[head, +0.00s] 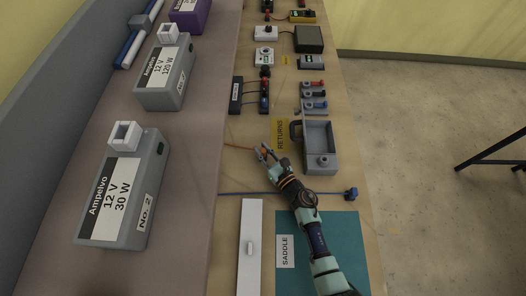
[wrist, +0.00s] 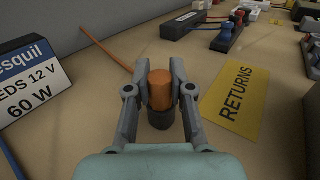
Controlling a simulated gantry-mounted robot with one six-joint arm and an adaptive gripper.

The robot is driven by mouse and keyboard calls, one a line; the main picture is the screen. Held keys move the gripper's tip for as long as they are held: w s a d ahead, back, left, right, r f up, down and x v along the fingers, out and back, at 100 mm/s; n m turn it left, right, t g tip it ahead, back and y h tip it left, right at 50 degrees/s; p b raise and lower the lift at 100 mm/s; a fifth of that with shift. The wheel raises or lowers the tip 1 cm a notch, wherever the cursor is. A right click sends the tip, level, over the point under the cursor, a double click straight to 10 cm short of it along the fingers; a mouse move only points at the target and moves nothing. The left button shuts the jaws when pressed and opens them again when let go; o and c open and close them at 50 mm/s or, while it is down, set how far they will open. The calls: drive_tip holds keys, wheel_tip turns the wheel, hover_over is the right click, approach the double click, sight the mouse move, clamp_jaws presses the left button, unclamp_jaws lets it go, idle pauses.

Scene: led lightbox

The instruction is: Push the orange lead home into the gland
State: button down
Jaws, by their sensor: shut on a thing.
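My gripper (head: 263,153) is shut on the orange plug (wrist: 159,88) of the orange lead, just left of the yellow RETURNS label. In the wrist view the plug stands between the two fingers, with a dark grey collar (wrist: 161,117) at its near end. The orange lead (head: 238,147) runs away to the left across the wooden bench; it also shows in the wrist view (wrist: 107,45), partly hidden by the finger. I cannot tell which part in view is the gland.
A grey tray (head: 333,153) stands right of the RETURNS label (head: 280,133). A blue lead (head: 240,194) crosses the bench nearer me. A white fixture (head: 250,222) and a teal mat (head: 345,238) lie below. Grey Ampelvo boxes (head: 148,172) stand on the left shelf.

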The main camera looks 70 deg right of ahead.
wheel_tip(320, 180, up, 20)
drive_tip(key=p, duration=1.2)
drive_tip(key=c, duration=1.7)
unclamp_jaws()
clamp_jaws()
wheel_tip(320, 180, up, 4)
drive_tip(key=p, duration=0.4)
hover_over(263, 150)
